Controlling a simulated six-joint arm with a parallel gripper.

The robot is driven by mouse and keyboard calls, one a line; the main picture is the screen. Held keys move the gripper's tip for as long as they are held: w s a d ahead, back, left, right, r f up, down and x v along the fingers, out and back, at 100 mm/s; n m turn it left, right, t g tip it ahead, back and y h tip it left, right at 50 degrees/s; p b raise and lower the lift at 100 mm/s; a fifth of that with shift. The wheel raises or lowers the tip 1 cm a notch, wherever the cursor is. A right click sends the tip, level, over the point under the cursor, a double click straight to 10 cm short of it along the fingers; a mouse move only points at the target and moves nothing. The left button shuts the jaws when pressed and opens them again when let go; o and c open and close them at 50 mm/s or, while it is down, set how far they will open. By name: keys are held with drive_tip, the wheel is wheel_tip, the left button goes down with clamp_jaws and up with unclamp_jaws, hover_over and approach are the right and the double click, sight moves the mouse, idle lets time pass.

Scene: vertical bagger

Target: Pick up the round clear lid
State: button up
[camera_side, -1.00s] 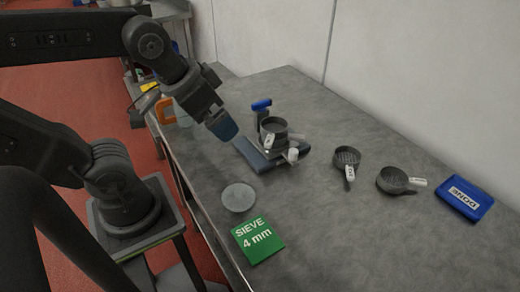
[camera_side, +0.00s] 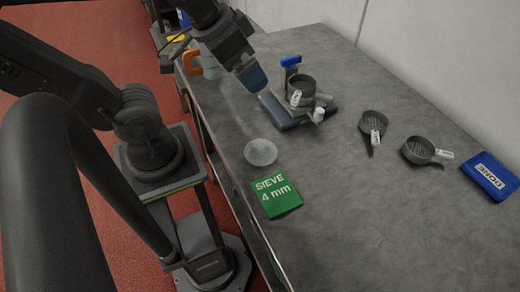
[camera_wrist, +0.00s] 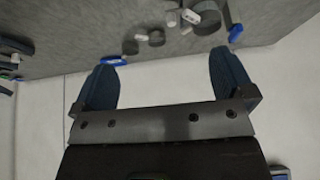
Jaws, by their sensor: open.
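The round clear lid (camera_side: 260,152) lies flat on the grey table, just behind the green sign. My gripper (camera_side: 254,82) is above the table, behind the lid in the side view and clearly apart from it. In the wrist view my gripper (camera_wrist: 165,68) shows two blue fingers spread wide with nothing between them. I cannot make out the lid in the wrist view.
A green "SIEVE 4 mm" sign (camera_side: 277,195) lies in front of the lid. A dark stand (camera_side: 284,112) with a round pan (camera_side: 301,92) is close to my gripper. Two sieves (camera_side: 373,124) (camera_side: 418,151) and a blue "DONE" sign (camera_side: 488,176) lie right. The front table is clear.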

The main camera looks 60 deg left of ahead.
drive_tip(key=m+g, duration=0.6)
drive_tip(key=m, duration=1.2)
hover_over(261, 147)
wheel_tip(261, 147, down, 11)
wheel_tip(261, 147, down, 13)
drive_tip(key=shift+a+f, duration=0.1)
drive_tip(key=shift+f, duration=0.05)
drive_tip(key=shift+c, duration=0.4)
drive_tip(key=c, duration=0.5)
drive_tip(key=shift+c, duration=0.2)
